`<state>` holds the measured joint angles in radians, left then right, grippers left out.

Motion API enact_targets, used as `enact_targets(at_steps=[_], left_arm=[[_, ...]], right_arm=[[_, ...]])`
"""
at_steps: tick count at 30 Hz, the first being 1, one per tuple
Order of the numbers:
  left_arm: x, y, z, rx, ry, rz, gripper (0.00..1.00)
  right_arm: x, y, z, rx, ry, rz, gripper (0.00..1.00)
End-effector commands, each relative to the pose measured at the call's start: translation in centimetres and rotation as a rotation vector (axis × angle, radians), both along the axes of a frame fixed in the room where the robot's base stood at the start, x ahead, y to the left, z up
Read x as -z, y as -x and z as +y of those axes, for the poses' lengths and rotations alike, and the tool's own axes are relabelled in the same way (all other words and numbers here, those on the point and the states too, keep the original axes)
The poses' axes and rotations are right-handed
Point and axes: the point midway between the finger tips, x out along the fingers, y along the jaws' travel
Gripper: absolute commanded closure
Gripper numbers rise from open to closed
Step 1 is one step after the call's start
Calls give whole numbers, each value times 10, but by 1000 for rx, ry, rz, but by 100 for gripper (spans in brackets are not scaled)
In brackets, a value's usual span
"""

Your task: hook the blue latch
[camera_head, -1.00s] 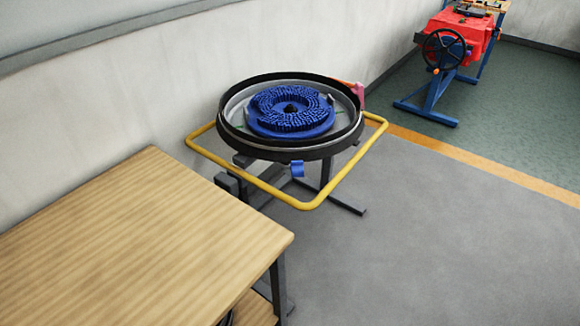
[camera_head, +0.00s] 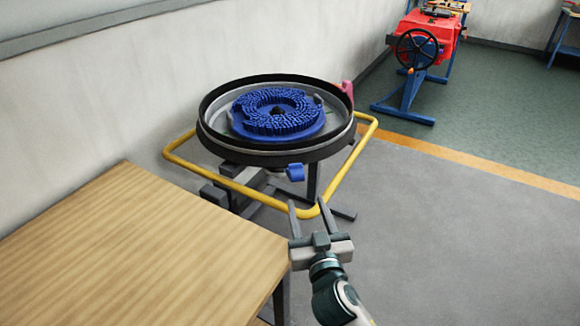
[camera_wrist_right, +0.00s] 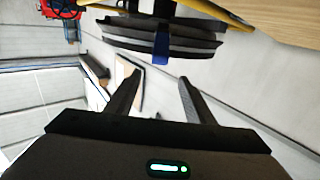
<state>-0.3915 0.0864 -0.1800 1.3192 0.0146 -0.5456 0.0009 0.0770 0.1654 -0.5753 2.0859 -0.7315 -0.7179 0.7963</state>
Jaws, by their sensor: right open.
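The blue latch (camera_head: 295,172) hangs at the front lower rim of a round black-rimmed tank (camera_head: 204,135). In the right wrist view the blue latch (camera_wrist_right: 160,46) shows beyond the fingers, below the dark rim (camera_wrist_right: 150,30). My right gripper (camera_head: 306,207) is open and empty, below the latch and apart from it in the head view. In the right wrist view its two fingers (camera_wrist_right: 160,78) are spread with nothing between them. My left gripper is not in view. Whether the latch is hooked on anything is too small to tell.
A yellow tubular rail (camera_head: 345,180) surrounds the tank, close to my right fingertips in the picture. A blue brush disc (camera_head: 277,112) lies inside the tank. A wooden table (camera_head: 130,250) stands at lower left. A red machine (camera_head: 428,35) stands far right. Grey floor right is clear.

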Motion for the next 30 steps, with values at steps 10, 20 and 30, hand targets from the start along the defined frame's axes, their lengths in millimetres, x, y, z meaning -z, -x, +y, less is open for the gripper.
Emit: enact_targets(at_steps=[10, 20, 30], left_arm=[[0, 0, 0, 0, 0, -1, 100], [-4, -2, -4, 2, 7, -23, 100], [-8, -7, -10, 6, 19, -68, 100]], right_arm=[[1, -3, 0, 0, 2, 2, 52], [-1, -34, 4, 0, 4, 1, 52], [0, -93, 10, 0, 5, 1, 52]])
